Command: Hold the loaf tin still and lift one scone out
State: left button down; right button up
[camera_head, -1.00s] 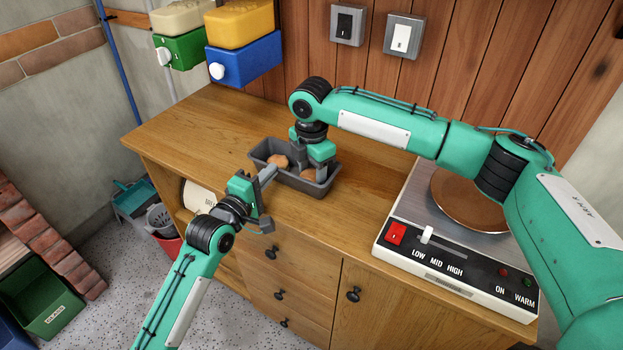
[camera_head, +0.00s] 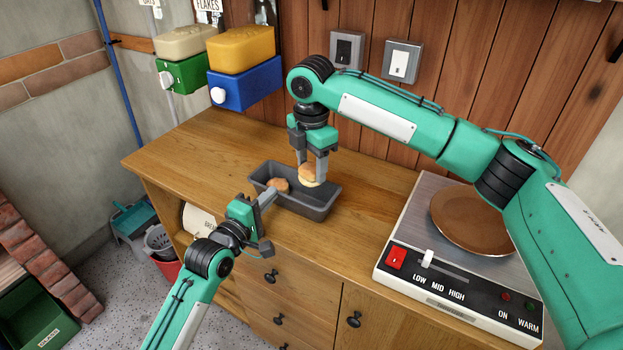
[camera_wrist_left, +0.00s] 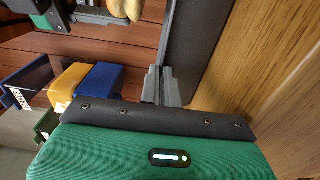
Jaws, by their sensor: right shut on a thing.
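The dark grey loaf tin (camera_head: 318,211) stands on the wooden worktop. One brown scone (camera_head: 278,185) lies in its left end. My right gripper (camera_head: 311,174) points down over the tin's right half and is shut on a second scone (camera_head: 308,175), held at about rim height or just above. My left gripper (camera_head: 268,198) reaches the tin's near left wall. In the left wrist view its fingers (camera_wrist_left: 160,84) are close together at the tin's wall (camera_wrist_left: 194,45), apparently pinching it. The held scone shows pale at the top of that view (camera_wrist_left: 125,8).
A hotplate with a brown round top (camera_head: 472,222) stands to the right on the worktop. Green (camera_head: 184,75) and blue (camera_head: 246,84) dispensers hang at the back left. The worktop left of the tin is clear.

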jog(key=shift+r, duration=0.45)
pick_arm(q)
jog(key=c, duration=1.6)
grip_release()
jog(key=shift+o, duration=0.2)
